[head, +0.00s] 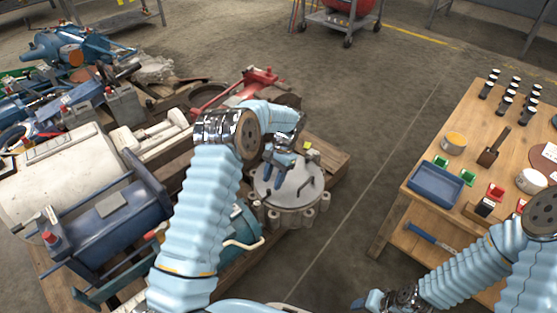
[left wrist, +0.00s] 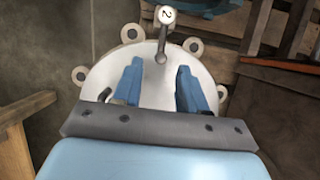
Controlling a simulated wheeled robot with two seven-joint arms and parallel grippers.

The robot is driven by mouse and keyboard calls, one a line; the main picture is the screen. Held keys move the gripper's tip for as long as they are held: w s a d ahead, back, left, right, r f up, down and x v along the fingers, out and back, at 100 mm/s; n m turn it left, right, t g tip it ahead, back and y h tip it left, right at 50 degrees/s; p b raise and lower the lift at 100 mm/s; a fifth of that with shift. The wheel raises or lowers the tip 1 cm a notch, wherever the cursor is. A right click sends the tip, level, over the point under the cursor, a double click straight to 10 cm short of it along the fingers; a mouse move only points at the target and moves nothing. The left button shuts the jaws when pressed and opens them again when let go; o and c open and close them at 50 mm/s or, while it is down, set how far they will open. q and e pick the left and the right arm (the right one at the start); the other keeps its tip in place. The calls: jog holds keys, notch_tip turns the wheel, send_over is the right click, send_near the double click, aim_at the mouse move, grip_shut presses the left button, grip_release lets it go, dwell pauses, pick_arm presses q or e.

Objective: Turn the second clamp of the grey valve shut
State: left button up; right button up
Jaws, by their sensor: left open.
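The grey valve (head: 287,197) is a round lidded body with lugs around its rim, near the right end of a loaded pallet. In the left wrist view its pale lid (left wrist: 160,88) fills the middle. The second clamp (left wrist: 163,36) is a short metal lever with a white end marked "2", reaching over the lid's far edge. My left gripper (head: 283,166) is over the lid. In the left wrist view its blue fingers (left wrist: 159,72) are apart, with the lever's inner end between and just past their tips. My right gripper (head: 372,300) is low, near the bottom edge; its jaws are unclear.
A wooden workbench (head: 413,173) with trays, tins and bottles stands at the right. Blue, white and red machine parts crowd the pallets at the left. A wheeled cart (head: 340,22) stands at the back. Bare floor lies between valve and workbench.

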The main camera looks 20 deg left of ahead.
pick_arm(q)
jog(key=p+v, duration=0.1)
jog(key=v, duration=0.9)
pick_arm(e)
jog(key=shift+r, duration=0.65)
pick_arm(q)
jog(key=shift+f, duration=0.1)
